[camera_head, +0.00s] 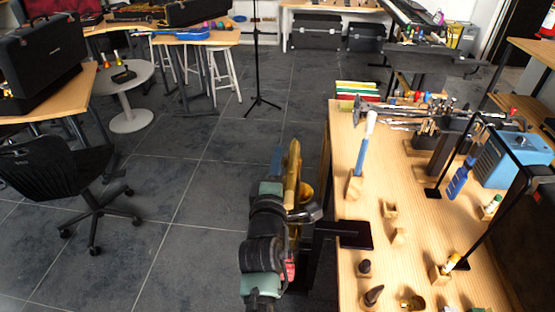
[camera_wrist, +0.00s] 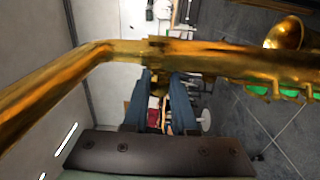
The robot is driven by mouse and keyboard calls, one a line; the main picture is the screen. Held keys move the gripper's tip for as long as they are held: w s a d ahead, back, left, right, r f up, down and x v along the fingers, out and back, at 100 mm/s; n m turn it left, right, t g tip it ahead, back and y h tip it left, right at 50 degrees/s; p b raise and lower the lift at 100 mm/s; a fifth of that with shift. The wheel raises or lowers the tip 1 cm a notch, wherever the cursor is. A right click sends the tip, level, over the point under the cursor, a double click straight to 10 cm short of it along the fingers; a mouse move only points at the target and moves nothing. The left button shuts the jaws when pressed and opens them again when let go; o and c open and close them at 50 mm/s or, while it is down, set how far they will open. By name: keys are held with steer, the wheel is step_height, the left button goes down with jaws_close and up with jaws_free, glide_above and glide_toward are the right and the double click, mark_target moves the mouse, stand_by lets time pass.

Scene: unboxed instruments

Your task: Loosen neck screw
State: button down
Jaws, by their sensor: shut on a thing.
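A brass saxophone (camera_head: 293,172) stands upright beside the left edge of the right-hand workbench in the head view. In the wrist view its neck (camera_wrist: 60,88) bends in from the left and meets the body (camera_wrist: 225,58) at a collar. My gripper (camera_wrist: 158,80) has its two blue-grey fingers just below that collar. They are shut on a small brass part there, seemingly the neck screw (camera_wrist: 158,74), mostly hidden between the fingertips. In the head view my arm covers much of the saxophone, and the fingertips cannot be made out.
The workbench (camera_head: 375,205) to the right carries small wooden blocks, a blue-handled tool (camera_head: 362,150), a blue box (camera_head: 511,158) and black stands. A black bracket (camera_head: 340,236) reaches out near the saxophone. An office chair (camera_head: 62,180) stands at the left; the floor between is clear.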

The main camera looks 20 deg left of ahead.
steer(key=shift+r+p, duration=0.25)
steer(key=shift+p, duration=0.2)
steer(key=shift+r+g+p, duration=0.15)
steer(key=shift+g+p, duration=0.25)
steer(key=shift+p, duration=1.35)
steer(key=shift+f+g+p, duration=0.3)
steer(key=shift+g+p, duration=0.1)
steer(key=shift+f, duration=0.1)
steer(key=c, duration=0.7)
jaws_free()
